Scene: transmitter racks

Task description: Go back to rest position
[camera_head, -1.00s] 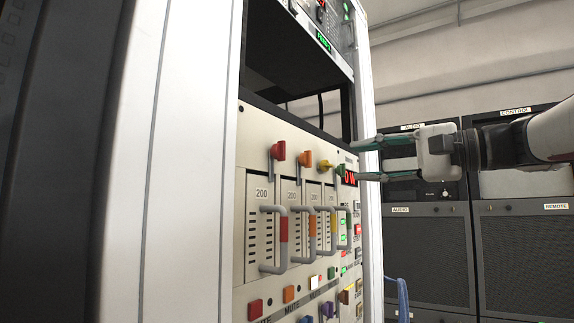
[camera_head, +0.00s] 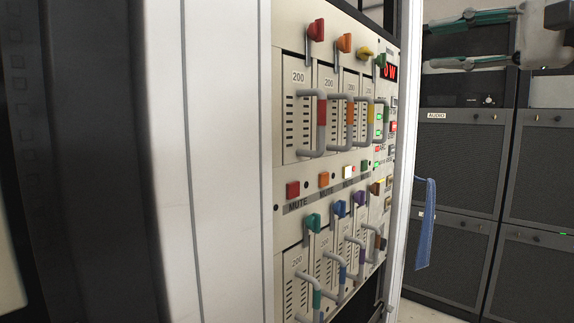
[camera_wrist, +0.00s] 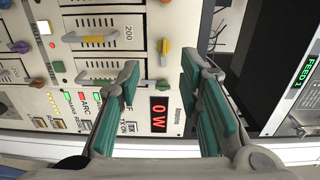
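My gripper (camera_head: 427,45) is at the upper right of the head view, with its two teal-padded fingers spread and pointing left toward the rack. It is open and empty, apart from the rack's frame in that view. The wrist view also shows the gripper (camera_wrist: 160,68), with its fingers spread in front of the control panel (camera_wrist: 75,75). The panel's red display (camera_wrist: 158,115) reads 0 W and lies between the fingers. In the head view the display (camera_head: 389,71) is beside the green knob (camera_head: 380,64).
The control panel has several coloured knobs, grey handles and a red mute button (camera_head: 293,190). A white rack side (camera_head: 230,180) fills the left. Dark audio cabinets (camera_head: 460,160) stand at the back right. A blue hanging item (camera_head: 425,225) is beside the rack.

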